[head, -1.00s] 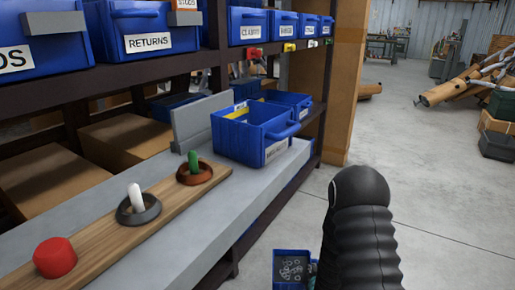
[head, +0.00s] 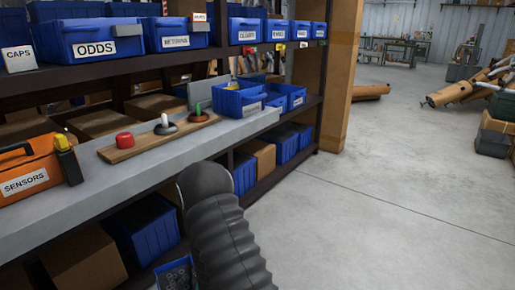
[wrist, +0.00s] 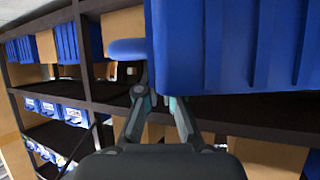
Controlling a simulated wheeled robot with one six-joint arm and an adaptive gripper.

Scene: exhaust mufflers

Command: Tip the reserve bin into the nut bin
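A blue bin holding small grey parts (head: 172,276) shows at the bottom edge of the head view, beside my arm and partly cut off. I take it to be the reserve bin; no label on it is readable. In the wrist view its blue wall (wrist: 235,45) fills the upper right. My gripper (wrist: 155,85) has both fingers running up to this bin, and the tips are partly hidden there. It appears shut on the bin, which hangs off the shelf. Blue bins (head: 239,103) stand at the counter's right end; their labels are too small to tell which is the nut bin.
A wooden board with red, white and green knobs (head: 160,138) lies on the grey counter. An orange SENSORS bin (head: 25,170) sits at left. Shelves above and below hold blue bins and cartons. A wooden post (head: 340,80) ends the rack; open floor lies right.

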